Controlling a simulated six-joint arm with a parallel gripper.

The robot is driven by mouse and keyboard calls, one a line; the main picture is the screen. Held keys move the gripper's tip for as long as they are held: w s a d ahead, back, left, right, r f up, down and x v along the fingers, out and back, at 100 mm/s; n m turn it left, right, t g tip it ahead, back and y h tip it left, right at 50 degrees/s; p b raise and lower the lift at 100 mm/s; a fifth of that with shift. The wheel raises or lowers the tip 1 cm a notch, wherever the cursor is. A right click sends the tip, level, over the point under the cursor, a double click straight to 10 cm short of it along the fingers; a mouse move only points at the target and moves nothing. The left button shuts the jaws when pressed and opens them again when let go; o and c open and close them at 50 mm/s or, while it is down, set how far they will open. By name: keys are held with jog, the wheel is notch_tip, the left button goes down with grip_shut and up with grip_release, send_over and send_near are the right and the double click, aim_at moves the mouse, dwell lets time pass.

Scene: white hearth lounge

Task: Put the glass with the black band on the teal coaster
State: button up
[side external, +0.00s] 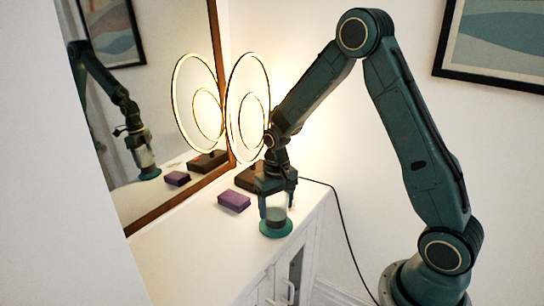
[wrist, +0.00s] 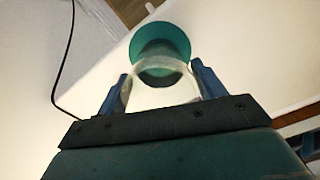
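A clear glass (side external: 276,212) is upright between the fingers of my gripper (side external: 276,199), at the front end of the white cabinet top. In the wrist view the glass (wrist: 160,97) fills the space between the two blue fingertips (wrist: 160,78), which lie against its sides. A dark patch shows across its far end; I cannot clearly make out a black band. The teal coaster (side external: 277,233) is directly under the glass in the side view. It also shows beyond the glass in the wrist view (wrist: 161,30). I cannot tell whether the glass touches it.
A purple block (side external: 234,201) lies left of the coaster. A lit ring lamp (side external: 248,110) on a dark base stands behind, with its black cable (side external: 340,222) hanging off the right edge. A mirror (side external: 180,130) leans along the left. The cabinet top (side external: 205,245) is clear in front.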

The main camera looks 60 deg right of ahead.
jog(key=shift+o, duration=0.9)
jog(key=shift+r, duration=0.1)
notch_tip(320, 180, up, 12)
jog(key=shift+r, duration=0.15)
dwell(0.5)
jog(key=s+a+r+n+t, duration=0.25)
jog(key=s+a+r, duration=0.25)
jog(key=s+r, duration=0.4)
jog(key=s+a+r+n+t, duration=0.1)
jog(key=s+a+n+t, duration=0.1)
jog(key=s, duration=1.1)
jog(key=shift+a+r+t, duration=0.4)
jog(key=shift+a+t, duration=0.1)
jog(key=shift+t, duration=0.05)
